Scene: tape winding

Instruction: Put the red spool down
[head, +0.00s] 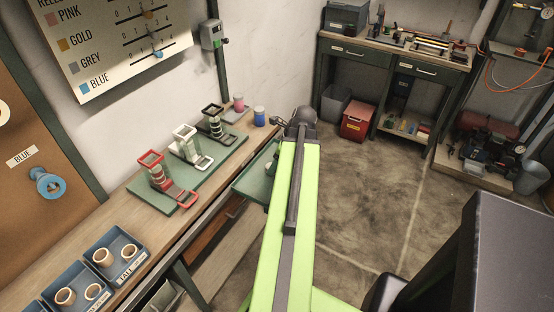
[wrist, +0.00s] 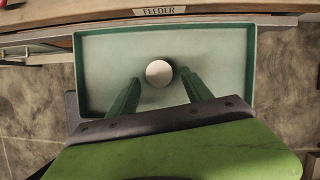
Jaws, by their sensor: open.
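I cannot make out a red spool in either view. In the wrist view, my gripper (wrist: 160,77) is open above a green tray (wrist: 103,62) labelled FEEDER. A pale grey-white round thing (wrist: 159,73) lies between and just beyond the fingertips, with a gap on both sides. I cannot tell if it is a spool seen end-on. In the head view, the tray (head: 249,184) sits at the bench's edge, partly behind my arm; my fingertips are not clear there.
The bench holds red, white and black framed stands (head: 184,144) on a green mat (head: 222,162). Blue bins (head: 117,253) hold tan rings. A blue spool (head: 47,184) hangs on a board.

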